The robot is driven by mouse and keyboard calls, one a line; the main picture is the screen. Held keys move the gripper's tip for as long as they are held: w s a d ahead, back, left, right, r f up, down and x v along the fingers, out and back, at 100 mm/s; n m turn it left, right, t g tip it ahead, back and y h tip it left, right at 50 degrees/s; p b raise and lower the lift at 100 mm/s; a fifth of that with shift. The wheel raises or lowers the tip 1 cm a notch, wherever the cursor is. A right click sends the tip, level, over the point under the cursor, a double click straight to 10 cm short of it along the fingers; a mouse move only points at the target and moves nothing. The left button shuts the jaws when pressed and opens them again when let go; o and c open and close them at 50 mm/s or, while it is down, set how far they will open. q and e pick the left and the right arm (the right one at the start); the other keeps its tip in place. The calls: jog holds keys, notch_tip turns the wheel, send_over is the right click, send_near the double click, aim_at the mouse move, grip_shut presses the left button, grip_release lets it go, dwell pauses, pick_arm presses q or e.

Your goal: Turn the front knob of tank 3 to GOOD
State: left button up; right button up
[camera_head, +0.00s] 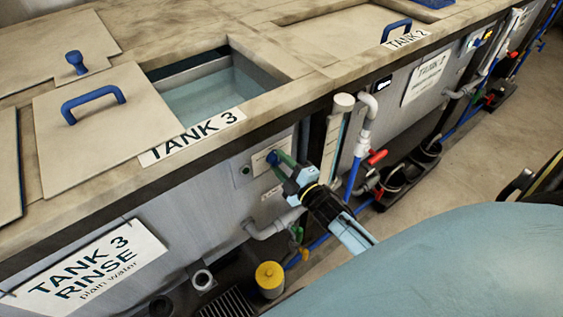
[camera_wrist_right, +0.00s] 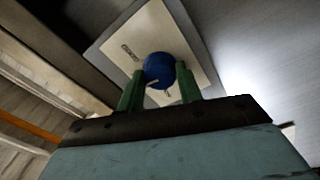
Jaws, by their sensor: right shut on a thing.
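The blue front knob (camera_wrist_right: 159,70) of tank 3 sits on a pale label plate (camera_wrist_right: 135,40) in the right wrist view. In the head view the knob (camera_head: 272,157) is small, on the tank's front panel below the TANK 3 label (camera_head: 195,136). My right gripper (camera_head: 281,163) reaches it from the right, with its green fingers on either side of the knob, shut on it. The right wrist view shows both fingers (camera_wrist_right: 159,88) against the knob's sides. A light mark shows on the knob's face; the plate's words are too small to read. My left gripper is out of view.
A clear vertical tube (camera_head: 335,140) and white pipes with a red valve handle (camera_head: 377,157) stand just right of my gripper. A grey pipe (camera_head: 270,228) and yellow-capped container (camera_head: 269,278) are below. Tank 3's lid (camera_head: 105,125) lies beside its opening.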

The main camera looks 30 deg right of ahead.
jog(key=m+p, duration=0.1)
jog(key=m, duration=0.5)
jog(key=m+p, duration=0.1)
jog(key=m, duration=0.3)
jog(key=shift+a+m+h, duration=0.1)
jog(key=shift+m+h, duration=0.2)
jog(key=shift+m, duration=0.1)
dwell(0.3)
jog(key=o, duration=1)
jog(key=s, duration=1.3)
jog(key=shift+s+d+f, duration=0.25)
jog(key=shift+d, duration=0.1)
